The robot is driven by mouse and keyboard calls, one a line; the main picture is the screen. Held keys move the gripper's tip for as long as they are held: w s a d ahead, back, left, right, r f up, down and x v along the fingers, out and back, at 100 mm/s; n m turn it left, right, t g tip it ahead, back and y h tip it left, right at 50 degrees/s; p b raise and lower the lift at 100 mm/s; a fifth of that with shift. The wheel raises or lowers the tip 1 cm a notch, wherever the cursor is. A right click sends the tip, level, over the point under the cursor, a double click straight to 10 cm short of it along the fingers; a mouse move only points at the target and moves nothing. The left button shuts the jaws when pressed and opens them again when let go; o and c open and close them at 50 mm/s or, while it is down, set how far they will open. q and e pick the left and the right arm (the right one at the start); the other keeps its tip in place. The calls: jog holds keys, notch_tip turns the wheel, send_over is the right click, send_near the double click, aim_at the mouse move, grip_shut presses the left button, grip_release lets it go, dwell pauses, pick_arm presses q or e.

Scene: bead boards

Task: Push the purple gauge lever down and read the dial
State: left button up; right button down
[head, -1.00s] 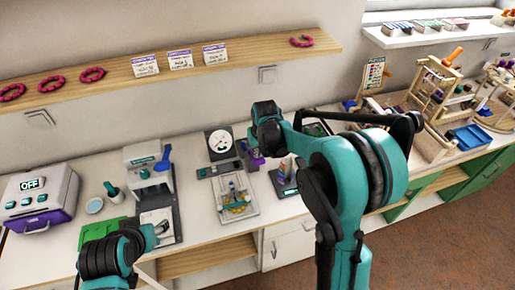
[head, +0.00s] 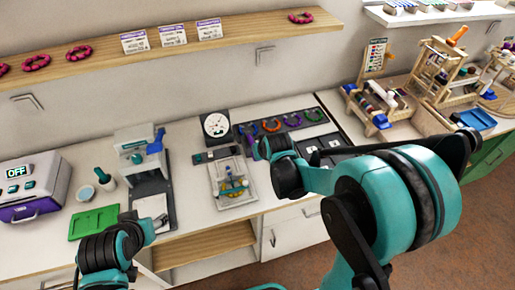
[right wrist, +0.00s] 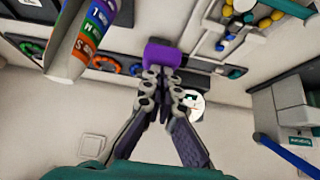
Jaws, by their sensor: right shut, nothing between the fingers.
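The gauge dial (head: 215,125) is a round white face on a dark upright plate at the back of the counter in the head view. In the right wrist view, a white round face, probably this dial (right wrist: 194,104), is partly hidden behind my right fingers. The purple lever block (right wrist: 163,54) is just beyond the fingertips in that view; I cannot tell if they touch it. My right gripper (right wrist: 164,74) is shut and empty. In the head view, its fingers are hidden behind my wrist. My left gripper (head: 148,231) is low at left; its fingers are unclear.
A tray with beads (head: 233,198) lies in front of the dial. A dark board with coloured rings (head: 318,114) is to its right. A green mat (head: 93,222) lies at left.

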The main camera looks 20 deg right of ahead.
jog(key=shift+s+f+b, duration=0.25)
jog(key=shift+f+b, duration=0.6)
jog(key=shift+f, duration=0.3)
jog(key=shift+s+f+b, duration=0.25)
jog(key=shift+f+b, duration=0.6)
jog(key=shift+f, duration=0.35)
jog(key=shift+s+f+b, duration=0.25)
jog(key=shift+f+b, duration=0.6)
jog(key=shift+f, duration=0.3)
pick_arm(q)
notch_tip(320, 180, down, 6)
jog(key=shift+f, duration=0.15)
pick_arm(e)
jog(key=shift+s+f, duration=0.1)
pick_arm(q)
jog(key=shift+s, duration=0.15)
pick_arm(e)
jog(key=shift+s, duration=0.1)
